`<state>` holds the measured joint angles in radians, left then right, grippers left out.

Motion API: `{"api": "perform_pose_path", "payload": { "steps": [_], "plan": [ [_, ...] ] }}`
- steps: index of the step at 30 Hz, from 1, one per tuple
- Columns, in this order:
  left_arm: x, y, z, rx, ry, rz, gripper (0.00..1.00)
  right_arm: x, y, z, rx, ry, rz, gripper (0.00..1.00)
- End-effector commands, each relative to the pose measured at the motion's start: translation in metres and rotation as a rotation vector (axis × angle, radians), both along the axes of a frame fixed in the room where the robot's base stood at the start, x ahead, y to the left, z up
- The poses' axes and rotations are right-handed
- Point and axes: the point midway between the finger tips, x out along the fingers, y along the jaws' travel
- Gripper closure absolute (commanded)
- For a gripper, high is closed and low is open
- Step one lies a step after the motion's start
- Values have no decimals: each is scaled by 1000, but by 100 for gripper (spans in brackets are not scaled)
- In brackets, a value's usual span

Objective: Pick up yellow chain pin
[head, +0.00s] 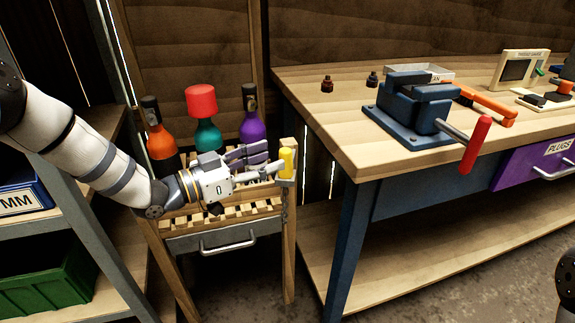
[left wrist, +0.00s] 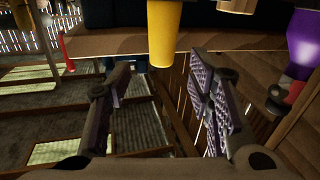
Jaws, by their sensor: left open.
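The yellow chain pin (head: 287,162) stands upright at the top of a wooden post (head: 289,240) at the right of a small slatted stand, with a thin chain hanging below it. My left gripper (head: 268,160) is just left of the pin, pointing right toward it. In the left wrist view the yellow pin (left wrist: 163,32) shows at top centre, between the lines of the two spread fingers of my left gripper (left wrist: 160,68). The fingers are open with nothing held. Whether a finger touches the pin cannot be told. My right gripper is out of view.
Orange (head: 160,140), teal (head: 207,135) and purple (head: 252,130) bottles stand behind my left gripper. A workbench (head: 330,125) with a blue vise (head: 415,105) and red handle (head: 475,145) is to the right. A shelf with a green bin (head: 50,275) is at left.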

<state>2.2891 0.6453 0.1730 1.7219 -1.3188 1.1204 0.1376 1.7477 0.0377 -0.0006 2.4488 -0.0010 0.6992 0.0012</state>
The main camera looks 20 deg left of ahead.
Motion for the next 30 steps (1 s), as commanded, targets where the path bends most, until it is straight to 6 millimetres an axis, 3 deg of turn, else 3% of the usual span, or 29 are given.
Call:
{"api": "perform_pose_path", "payload": {
  "steps": [8,16,22,30],
  "plan": [
    [38,-29,-3,-1,-1,0,53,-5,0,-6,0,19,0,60],
    [42,-33,0,-1,-2,1,53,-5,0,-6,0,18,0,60],
    [42,-32,0,-1,-2,0,98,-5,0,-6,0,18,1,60],
    [42,-32,0,0,-4,0,100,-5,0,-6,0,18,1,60]
  ]
}}
